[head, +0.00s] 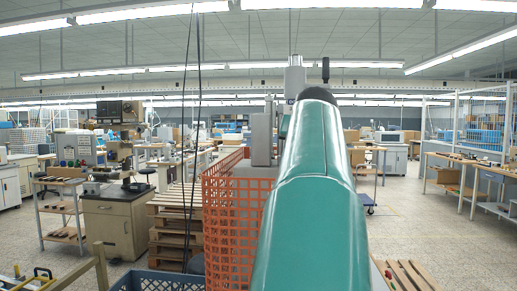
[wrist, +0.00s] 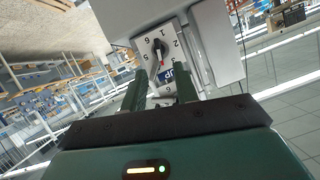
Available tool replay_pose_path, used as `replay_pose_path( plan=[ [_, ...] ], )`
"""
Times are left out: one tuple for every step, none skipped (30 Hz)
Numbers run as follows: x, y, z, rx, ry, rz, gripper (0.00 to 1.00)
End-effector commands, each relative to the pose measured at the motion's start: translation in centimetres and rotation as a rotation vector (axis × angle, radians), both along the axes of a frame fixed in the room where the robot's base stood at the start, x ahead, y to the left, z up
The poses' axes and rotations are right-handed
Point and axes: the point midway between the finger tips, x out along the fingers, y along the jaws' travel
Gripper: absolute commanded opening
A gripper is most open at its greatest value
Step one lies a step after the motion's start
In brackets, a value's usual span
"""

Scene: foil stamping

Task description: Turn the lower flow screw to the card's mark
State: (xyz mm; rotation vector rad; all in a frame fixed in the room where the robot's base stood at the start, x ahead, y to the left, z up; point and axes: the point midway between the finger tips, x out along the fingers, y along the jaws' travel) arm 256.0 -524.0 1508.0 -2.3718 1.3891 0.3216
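In the wrist view, a pale plate on a light grey machine housing (wrist: 214,42) carries a dial with printed numbers and a dark knob (wrist: 158,48) with a red mark. Whether the fingers touch anything is unclear.
In the head view, my teal arm hides the middle. An orange mesh barrier (head: 232,215), stacked wooden pallets (head: 176,222) and a blue crate (head: 158,282) stand to the left. A beige cabinet (head: 116,222) is further left. Open floor (head: 425,235) lies to the right.

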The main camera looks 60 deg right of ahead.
Motion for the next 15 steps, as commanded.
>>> replay_pose_path(
  plan=[
    [0.5,-0.9,-0.5,0.001,0.0,-0.001,0.3],
    [0.8,-1.4,-0.7,0.001,0.0,-0.001,0.3],
    [1.1,-1.9,-1.0,0.001,0.0,-0.001,0.3],
    [1.4,-2.4,-1.2,0.002,0.001,-0.001,0.3],
    [1.6,-2.7,-1.3,0.001,0.0,-0.001,0.3],
    [1.9,-3.2,-1.5,0.001,0.0,0.0,0.3],
    [2.1,-3.5,-1.7,0.001,0.0,0.0,0.3],
    [2.3,-3.7,-1.8,0.001,0.0,0.0,0.3],
    [2.5,-4.0,-1.9,-0.001,0.0,0.0,0.3],
    [2.6,-4.2,-1.9,-0.001,-0.001,0.001,0.3],
    [2.7,-4.3,-2.0,-0.001,-0.001,0.001,0.3],
    [2.8,-4.5,-2.1,-0.001,0.0,0.0,0.3],
    [2.8,-4.5,-2.1,-0.001,0.0,0.0,0.3],
    [2.8,-4.6,-2.1,-0.001,0.0,0.0,0.3],
    [2.8,-4.6,-2.1,-0.002,-0.001,0.0,0.3]
  ],
)
